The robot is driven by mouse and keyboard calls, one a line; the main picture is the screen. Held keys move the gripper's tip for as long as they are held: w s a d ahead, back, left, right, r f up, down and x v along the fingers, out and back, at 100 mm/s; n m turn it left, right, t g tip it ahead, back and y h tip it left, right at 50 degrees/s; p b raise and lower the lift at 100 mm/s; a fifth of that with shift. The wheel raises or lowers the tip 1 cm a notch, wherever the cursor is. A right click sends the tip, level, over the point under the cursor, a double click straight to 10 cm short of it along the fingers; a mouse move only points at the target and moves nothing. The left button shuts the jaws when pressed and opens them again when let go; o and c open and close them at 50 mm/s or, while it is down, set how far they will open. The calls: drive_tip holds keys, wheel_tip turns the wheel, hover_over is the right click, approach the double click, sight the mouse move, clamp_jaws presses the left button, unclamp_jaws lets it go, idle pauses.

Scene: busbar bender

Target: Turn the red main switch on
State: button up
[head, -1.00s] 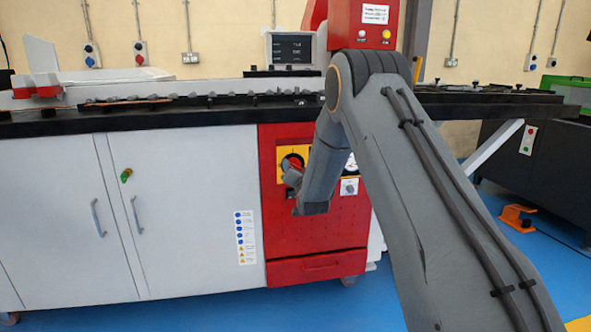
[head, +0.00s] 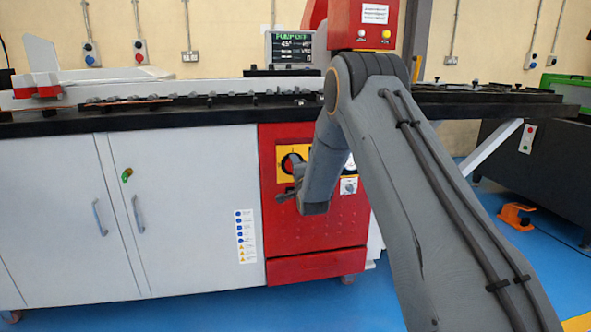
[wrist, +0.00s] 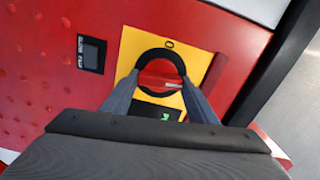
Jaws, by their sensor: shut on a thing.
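The red main switch (wrist: 160,86) shows in the wrist view as a red handle with a pale line, inside a black ring on a yellow plate (wrist: 128,52). An "O" mark is above the ring; a small green mark shows on a black patch below it. The fingers of my gripper (wrist: 161,80) reach in from both sides at the ring, shut on the switch handle; the exact contact is hard to see. In the head view the switch (head: 289,162) is on the red panel, with my gripper (head: 286,197) in front and below it in the picture.
A display (head: 290,46) on the bench is lit with green and white text, seemingly "PUMP OFF". A small dial (head: 349,186) sits right of my wrist. White cabinet doors (head: 190,210) are to the left. A black counter (head: 180,119) overhangs the panel.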

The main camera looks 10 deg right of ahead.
drive_tip(key=shift+m, duration=0.7)
drive_tip(key=o, duration=1)
drive_tip(key=shift+o, duration=0.2)
drive_tip(key=shift+s, duration=0.15)
drive_tip(key=s+p, duration=0.1)
drive_tip(key=s, duration=0.6)
drive_tip(key=shift+s, duration=0.3)
